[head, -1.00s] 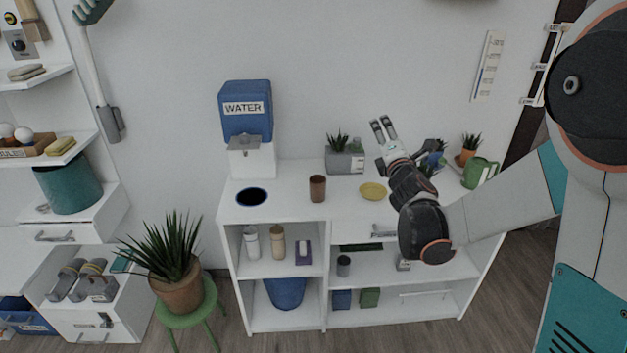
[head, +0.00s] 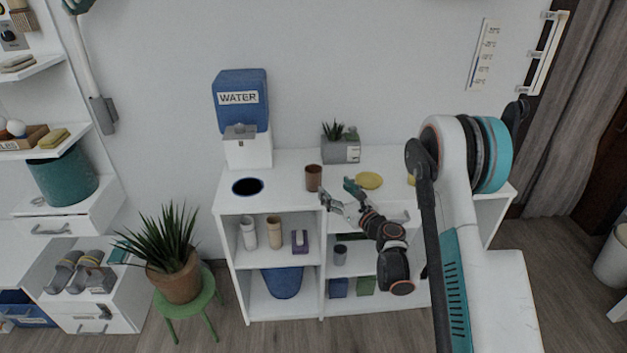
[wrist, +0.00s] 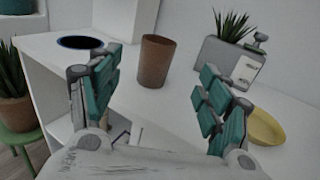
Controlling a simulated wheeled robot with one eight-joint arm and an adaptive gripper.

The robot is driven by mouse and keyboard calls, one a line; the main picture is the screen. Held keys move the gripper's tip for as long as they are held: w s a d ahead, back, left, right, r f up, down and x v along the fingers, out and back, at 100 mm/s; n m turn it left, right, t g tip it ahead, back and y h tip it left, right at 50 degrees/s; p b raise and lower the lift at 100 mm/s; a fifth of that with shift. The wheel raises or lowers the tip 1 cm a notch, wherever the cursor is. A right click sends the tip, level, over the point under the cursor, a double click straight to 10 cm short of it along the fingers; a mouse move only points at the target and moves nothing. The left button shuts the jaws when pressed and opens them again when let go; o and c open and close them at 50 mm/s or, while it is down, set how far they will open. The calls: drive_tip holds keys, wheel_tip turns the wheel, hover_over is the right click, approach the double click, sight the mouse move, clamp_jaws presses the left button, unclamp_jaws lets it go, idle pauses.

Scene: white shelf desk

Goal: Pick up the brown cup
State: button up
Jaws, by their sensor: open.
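The brown cup (head: 313,178) stands upright on the white desk top, between the water dispenser and the yellow plate. In the wrist view the brown cup (wrist: 157,60) is ahead of my gripper, seen between the two fingers and apart from them. My gripper (head: 342,194) is open and empty, just to the right of the cup and nearer the desk's front edge. In the wrist view my gripper (wrist: 160,95) shows its green-padded fingers spread wide. The cup is not hidden.
A yellow plate (head: 369,181) lies right of the cup. A grey planter (head: 340,150) stands behind it, and the blue water dispenser (head: 241,105) to the left. A dark round opening (head: 247,187) is in the desk top (head: 285,185). Shelves below hold bottles.

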sight(313, 169)
drive_tip(key=p+x, duration=0.1)
drive_tip(key=x, duration=0.5)
drive_tip(key=shift+w+a, duration=0.25)
drive_tip(key=shift+w, duration=0.1)
drive_tip(key=shift+r+b+x, duration=0.2)
drive_tip(key=shift+b+x, duration=1.05)
drive_tip(key=shift+x, duration=2)
drive_tip(key=c, duration=1.3)
